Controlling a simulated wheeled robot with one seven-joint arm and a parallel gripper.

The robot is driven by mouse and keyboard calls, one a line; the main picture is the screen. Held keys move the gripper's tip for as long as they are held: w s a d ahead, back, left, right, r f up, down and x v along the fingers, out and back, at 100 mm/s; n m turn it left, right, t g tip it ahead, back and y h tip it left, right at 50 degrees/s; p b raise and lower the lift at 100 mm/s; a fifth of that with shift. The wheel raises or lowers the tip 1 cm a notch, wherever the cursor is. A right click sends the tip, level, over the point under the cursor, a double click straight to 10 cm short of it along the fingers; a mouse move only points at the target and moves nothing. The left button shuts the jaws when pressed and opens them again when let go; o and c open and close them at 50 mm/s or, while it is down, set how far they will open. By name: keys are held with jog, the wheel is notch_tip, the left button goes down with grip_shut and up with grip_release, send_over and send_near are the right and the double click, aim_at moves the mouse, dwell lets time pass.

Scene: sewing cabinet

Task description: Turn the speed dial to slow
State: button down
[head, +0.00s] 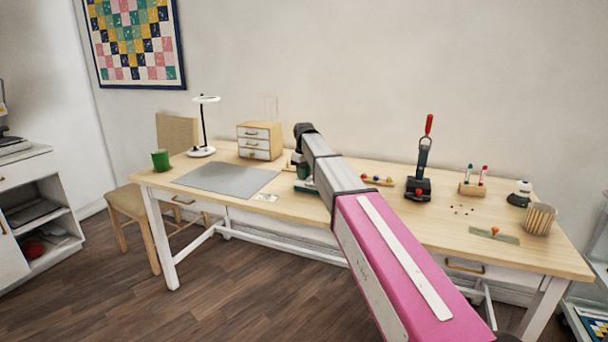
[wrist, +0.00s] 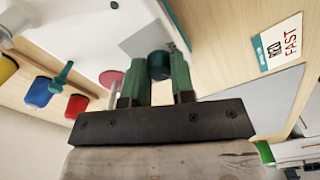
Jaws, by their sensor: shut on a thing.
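In the wrist view my gripper (wrist: 160,85) has its two green fingers closed around a dark green round dial (wrist: 159,64) on the side of a white sewing machine (wrist: 90,30). The dial's pointer or marking cannot be made out. A small card (wrist: 281,42) with the word FAST and other, unclear print lies on the table near the machine. In the head view my arm hides most of the machine, and only a bit of its teal base (head: 304,187) shows. The card (head: 265,197) lies just left of it.
A red-handled press (head: 420,175), marker holder (head: 473,188) and striped cup (head: 539,219) stand right. Thread spools (head: 377,180) sit behind my arm.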

jog(key=n, duration=0.4)
jog(key=shift+n, duration=0.3)
jog(key=n, duration=0.4)
jog(key=shift+n, duration=0.4)
jog(key=c, duration=1)
grip_release()
jog(key=shift+o, duration=0.2)
jog(key=shift+r, duration=0.15)
notch_tip(320, 180, up, 11)
jog(key=shift+f, duration=0.2)
